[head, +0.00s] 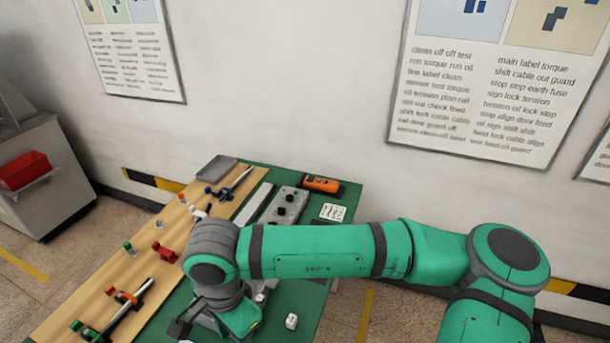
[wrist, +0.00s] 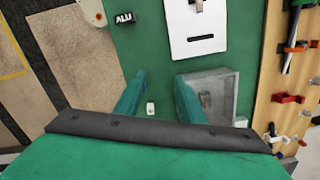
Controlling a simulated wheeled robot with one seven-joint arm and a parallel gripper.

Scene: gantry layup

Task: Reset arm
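My green arm reaches from the right across the work table (head: 345,205) in the head view. My gripper points down over the table's green surface; in the head view its fingers are mostly hidden behind the wrist. In the wrist view my gripper (wrist: 157,88) shows two green fingers standing apart. Nothing is held between them. Green surface and a small white block (wrist: 151,108) show in the gap.
A wooden strip (head: 110,265) carries several clamps. An orange device (head: 321,185), a grey knob panel (head: 285,207) and a white cube (head: 291,321) are near my arm.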

